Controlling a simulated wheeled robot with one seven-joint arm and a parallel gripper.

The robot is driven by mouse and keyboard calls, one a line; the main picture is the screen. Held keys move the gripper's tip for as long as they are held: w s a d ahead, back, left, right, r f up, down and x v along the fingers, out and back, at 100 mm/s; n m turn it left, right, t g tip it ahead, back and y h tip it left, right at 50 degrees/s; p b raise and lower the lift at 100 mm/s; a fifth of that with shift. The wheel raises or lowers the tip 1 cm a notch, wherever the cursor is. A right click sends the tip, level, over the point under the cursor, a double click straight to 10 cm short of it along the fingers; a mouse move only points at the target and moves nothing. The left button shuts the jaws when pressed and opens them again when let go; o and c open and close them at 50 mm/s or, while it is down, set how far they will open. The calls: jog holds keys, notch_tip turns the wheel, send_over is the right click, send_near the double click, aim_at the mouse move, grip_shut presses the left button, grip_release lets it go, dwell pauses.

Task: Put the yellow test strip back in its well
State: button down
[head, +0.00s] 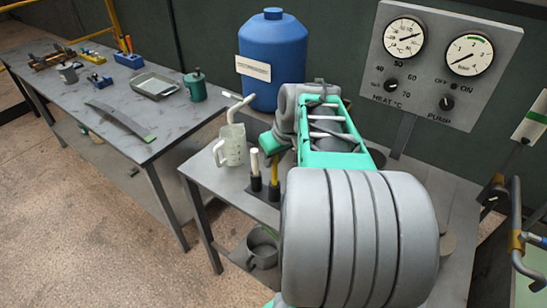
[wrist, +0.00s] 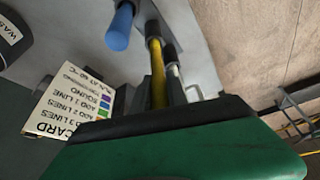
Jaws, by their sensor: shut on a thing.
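The yellow test strip (wrist: 157,72) stands between the dark fingers of my gripper (wrist: 161,88) in the wrist view, and my gripper is shut on it. The far end of the strip meets a black well (wrist: 152,29). In the head view the yellow strip (head: 274,168) is upright at a black well (head: 274,190); how deep it sits I cannot tell. A white strip (head: 254,161) stands in the neighbouring black well (head: 256,183), to the left. My arm hides much of the gripper in the head view.
A blue rod-like thing (wrist: 118,27) and a printed card (wrist: 72,102) are near the gripper. A pale jug (head: 230,146) stands left of the wells. A blue drum (head: 272,58) and gauge panel (head: 440,62) are behind. A second bench (head: 108,82) holds tools.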

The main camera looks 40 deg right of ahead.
aim_at(275, 170)
jog(key=shift+f+b, duration=2.3)
jog(key=shift+f, duration=0.7)
jog(key=c, duration=1.2)
grip_release()
jog(key=shift+c, duration=0.2)
jog(key=v, duration=0.8)
